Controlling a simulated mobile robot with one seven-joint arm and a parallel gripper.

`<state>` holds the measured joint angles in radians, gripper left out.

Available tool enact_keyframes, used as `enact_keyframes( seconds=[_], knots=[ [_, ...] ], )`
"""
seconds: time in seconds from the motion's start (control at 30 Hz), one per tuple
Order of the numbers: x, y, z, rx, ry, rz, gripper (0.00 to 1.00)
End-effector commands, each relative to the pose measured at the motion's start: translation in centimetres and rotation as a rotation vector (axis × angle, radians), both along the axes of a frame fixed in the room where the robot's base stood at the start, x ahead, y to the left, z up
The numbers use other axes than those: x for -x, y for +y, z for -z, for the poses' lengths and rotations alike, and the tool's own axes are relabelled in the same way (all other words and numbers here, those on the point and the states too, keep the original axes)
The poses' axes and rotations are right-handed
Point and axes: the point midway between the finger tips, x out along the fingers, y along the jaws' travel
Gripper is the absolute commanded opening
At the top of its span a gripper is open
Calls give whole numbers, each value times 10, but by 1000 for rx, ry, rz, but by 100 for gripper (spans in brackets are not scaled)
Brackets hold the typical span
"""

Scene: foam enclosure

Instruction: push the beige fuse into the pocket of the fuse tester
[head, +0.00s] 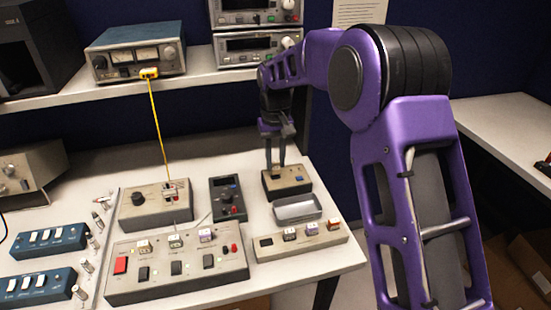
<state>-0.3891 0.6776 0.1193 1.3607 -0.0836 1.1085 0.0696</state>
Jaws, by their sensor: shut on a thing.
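My gripper (275,167) points straight down over a small brown-topped box with a blue button, which looks like the fuse tester (297,190). The beige fuse is not clearly visible; what the fingertips hold is too small to make out here, and the fingers cover the pocket. I cannot tell how deep the held thing sits.
An empty metal tray (298,208) stands just in front of the tester. A beige rack (300,246) holds several small fuses, with a dark empty slot at its left. A handheld meter (228,199) and a switch panel (180,287) stand to the left.

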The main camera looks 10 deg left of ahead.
Motion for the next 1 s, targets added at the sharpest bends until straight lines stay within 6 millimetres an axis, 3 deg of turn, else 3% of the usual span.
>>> enact_keyframes(
  seconds=[1.0],
  knots=[
    [0, 0, 25, 0, 1, 0, 0]
  ],
)
